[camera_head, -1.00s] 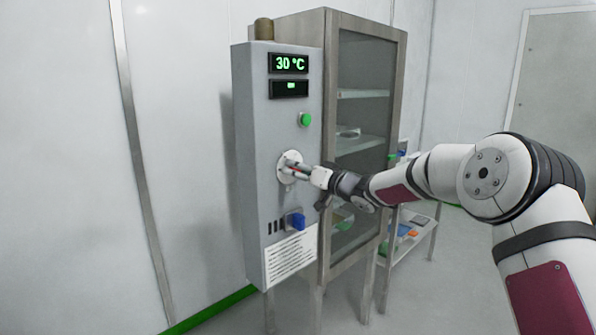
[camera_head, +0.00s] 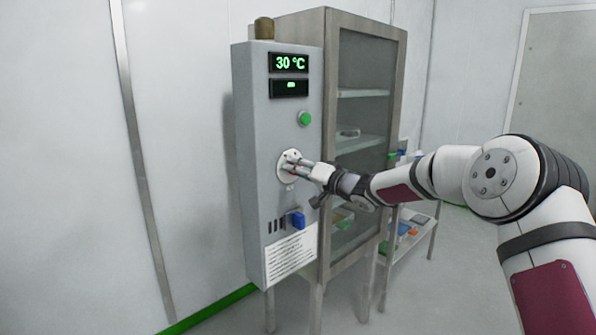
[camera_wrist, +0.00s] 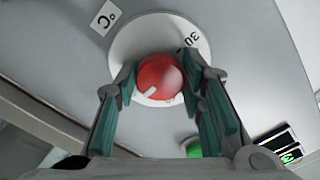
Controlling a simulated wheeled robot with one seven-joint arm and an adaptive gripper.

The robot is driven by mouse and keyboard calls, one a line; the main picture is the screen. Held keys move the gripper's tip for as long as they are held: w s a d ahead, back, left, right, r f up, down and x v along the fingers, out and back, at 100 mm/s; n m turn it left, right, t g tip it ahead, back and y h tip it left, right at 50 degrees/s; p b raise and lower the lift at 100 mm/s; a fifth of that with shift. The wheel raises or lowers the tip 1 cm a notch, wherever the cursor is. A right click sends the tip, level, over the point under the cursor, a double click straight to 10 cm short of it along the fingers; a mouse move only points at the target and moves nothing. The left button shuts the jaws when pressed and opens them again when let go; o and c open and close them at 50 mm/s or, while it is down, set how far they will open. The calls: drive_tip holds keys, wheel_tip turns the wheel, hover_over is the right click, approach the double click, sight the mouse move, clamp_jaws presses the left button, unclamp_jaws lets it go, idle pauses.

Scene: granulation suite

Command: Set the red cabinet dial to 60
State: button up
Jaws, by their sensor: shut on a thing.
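The red dial (camera_wrist: 160,78) sits on a round white scale plate (camera_wrist: 126,42) in the wrist view; the mark "30" and a "°C" label show beside it. My gripper (camera_wrist: 160,84) has one finger on each side of the dial and is shut on it. A white pointer mark shows on the dial's lower left. In the head view my gripper (camera_head: 306,168) reaches the scale plate (camera_head: 290,158) on the grey control cabinet (camera_head: 252,150), and the dial is mostly hidden there. The upper display (camera_head: 289,62) reads 30 °C.
A green button (camera_head: 305,118) is above the dial and a blue switch (camera_head: 296,219) below it. A glass-fronted cabinet (camera_head: 398,60) stands right behind the control cabinet. A low shelf with small items (camera_head: 408,230) is at the right. The floor in front is clear.

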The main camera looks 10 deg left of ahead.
drive_tip(key=shift+f, duration=0.2)
drive_tip(key=o, duration=1.1)
drive_tip(key=shift+o, duration=0.2)
drive_tip(key=shift+r, duration=0.1)
drive_tip(key=shift+s+d, duration=0.1)
drive_tip(key=v, duration=1.1)
drive_tip(key=shift+s+d, duration=0.3)
